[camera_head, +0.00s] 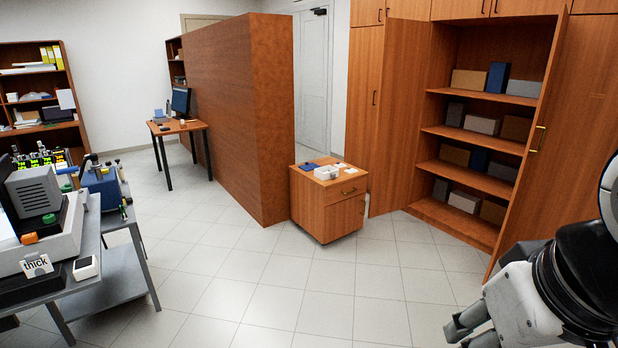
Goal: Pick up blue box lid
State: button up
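A small flat blue piece (308,167) lies on top of the low wooden drawer cabinet (328,210) in the middle of the room. It may be the blue box lid, but it is too small to be sure. A white open box or tray (327,172) sits beside it, with small pale items nearby. My gripper (464,332) is at the bottom right, far in front of the cabinet and touching nothing visible. Its fingers are partly cut off by the picture's edge, so its opening is unclear.
An open wooden cupboard (478,130) with several boxes, some dark blue, stands at the right, its door swung out. A grey bench (125,275) with instruments is at the left. The tiled floor (290,290) between is clear.

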aim_at(307, 164)
jog(key=i+l+z, duration=0.1)
jog(key=i, duration=2.25)
jog(key=i+u, duration=0.1)
jog(key=i, duration=0.4)
jog(key=i+l+u, duration=0.15)
jog(key=i, duration=0.35)
jog(key=i+l, duration=0.3)
jog(key=i, duration=0.15)
jog(key=i+l, duration=0.65)
jog(key=i, duration=0.3)
jog(key=k+j, duration=0.3)
jog(key=k, duration=0.15)
jog(key=k+j, duration=0.35)
jog(key=k, duration=0.15)
jog(key=k+j, duration=0.3)
jog(key=k, duration=0.15)
jog(key=i+l, duration=0.2)
jog(key=i, duration=0.15)
jog(key=i+l, duration=0.15)
jog(key=i, duration=0.2)
jog(key=i+l, duration=0.2)
jog(key=i, duration=0.15)
jog(key=i+z, duration=0.1)
jog(key=i, duration=0.45)
